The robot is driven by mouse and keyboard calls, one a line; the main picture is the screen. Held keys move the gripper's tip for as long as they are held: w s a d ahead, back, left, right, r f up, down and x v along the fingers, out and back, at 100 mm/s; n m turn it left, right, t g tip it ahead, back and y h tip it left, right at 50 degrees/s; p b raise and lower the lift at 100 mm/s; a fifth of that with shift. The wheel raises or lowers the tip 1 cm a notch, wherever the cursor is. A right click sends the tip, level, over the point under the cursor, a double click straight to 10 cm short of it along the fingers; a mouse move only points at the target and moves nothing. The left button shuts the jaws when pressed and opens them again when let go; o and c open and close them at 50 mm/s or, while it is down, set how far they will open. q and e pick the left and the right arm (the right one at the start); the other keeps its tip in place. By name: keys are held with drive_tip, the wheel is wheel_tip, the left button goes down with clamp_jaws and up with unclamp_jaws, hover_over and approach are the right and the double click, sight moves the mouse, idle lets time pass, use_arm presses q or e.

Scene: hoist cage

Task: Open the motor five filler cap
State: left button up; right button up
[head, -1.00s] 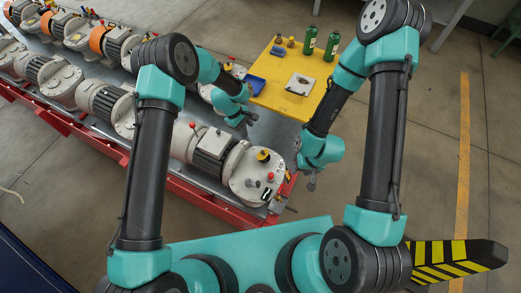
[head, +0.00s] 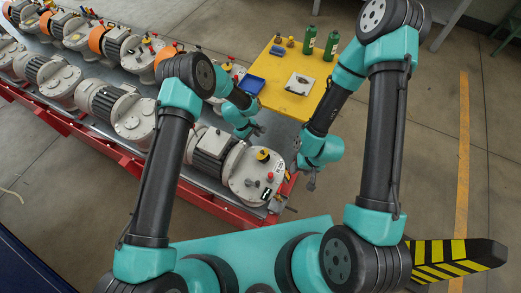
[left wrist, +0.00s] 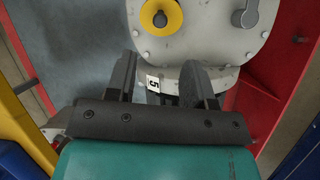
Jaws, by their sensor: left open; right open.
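The nearest motor (head: 244,186) at the right end of the red-framed bench has a pale round gearbox housing. A yellow cap with a dark centre (head: 262,154) sits on its top face; it also shows at the top edge of the left wrist view (left wrist: 176,13). A label reading 5 (left wrist: 153,82) is on the housing's rim. My left gripper (head: 260,130) is open and empty, above and beyond the yellow cap, apart from it. Its fingers in the left wrist view (left wrist: 158,68) straddle the label in the picture. My right gripper (head: 312,184) is open and empty, right of the motor.
A red knob (head: 270,177) and a grey lever (left wrist: 246,14) are also on the housing. A yellow table (head: 270,92) behind holds a blue tray (head: 251,83) and green bottles (head: 331,46). More motors fill the bench leftward.

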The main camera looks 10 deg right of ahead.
sight(261, 151)
use_arm(q)
drive_tip(key=x, duration=0.9)
drive_tip(key=shift+d+f, duration=0.1)
drive_tip(key=shift+f, duration=0.2)
clamp_jaws()
